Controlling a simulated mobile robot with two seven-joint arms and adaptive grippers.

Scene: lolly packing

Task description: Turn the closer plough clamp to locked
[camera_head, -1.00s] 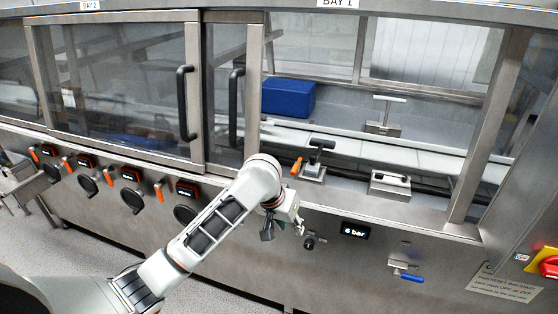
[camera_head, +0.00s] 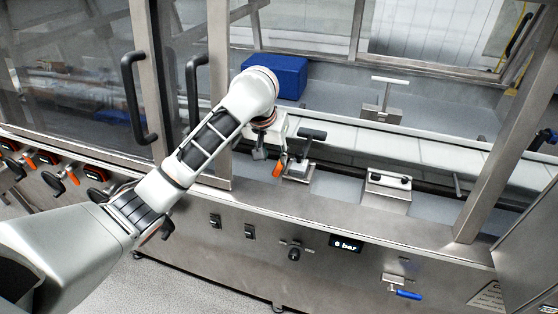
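The closer plough clamp (camera_head: 299,174) stands on the near ledge inside the open bay. It has a metal base, an upright black T-handle and an orange lever (camera_head: 278,170) on its left side. A similar post with a pale T-bar (camera_head: 389,82) stands farther back on a metal block. My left gripper (camera_head: 270,151) is just left of the clamp, pointing down above the orange lever. Its fingers look apart, one dark finger showing clearly and the other partly hidden. I cannot tell whether it touches the lever. My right gripper is not in view.
A blue box (camera_head: 275,77) sits behind my gripper. A metal block with black knobs (camera_head: 388,190) is to the right. The bay's frame posts and the door with black handles (camera_head: 137,97) flank the opening. A pressure display (camera_head: 346,245) and blue-handled valve (camera_head: 407,294) are below.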

